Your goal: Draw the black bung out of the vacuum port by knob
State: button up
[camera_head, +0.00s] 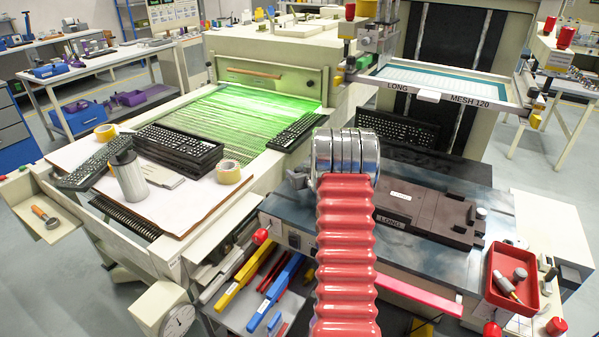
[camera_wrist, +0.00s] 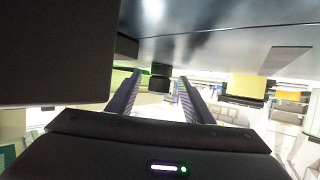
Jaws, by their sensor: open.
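My gripper (camera_wrist: 158,92) is open in the wrist view, its two ribbed fingers apart with a gap between them. A small black piece (camera_wrist: 160,79) shows between the fingertips, just below the edge of a grey metal surface; it looks like the bung with its knob, but its port is hidden. I cannot tell whether the fingers touch it. In the head view my red-sleeved arm hides the gripper and the black piece. The dark fixture marked LONG (camera_head: 425,208) lies on the metal bed (camera_head: 480,262) right of my arm.
A large dark block (camera_wrist: 60,50) fills the wrist view's upper left, close to the gripper. The metal surface (camera_wrist: 215,35) spans its top. In the head view, a red tray (camera_head: 495,295) with small parts stands right, and keyboards (camera_head: 178,148) lie on the left table.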

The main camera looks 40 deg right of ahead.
aim_at(298, 169)
jog(key=shift+w+d+f, duration=0.15)
jog(key=shift+w, duration=0.2)
grip_shut()
dwell(0.8)
jog(key=shift+w, duration=0.1)
jog(key=shift+r, duration=1.5)
jog(key=shift+s+r, duration=0.2)
jog(key=shift+r, duration=1.8)
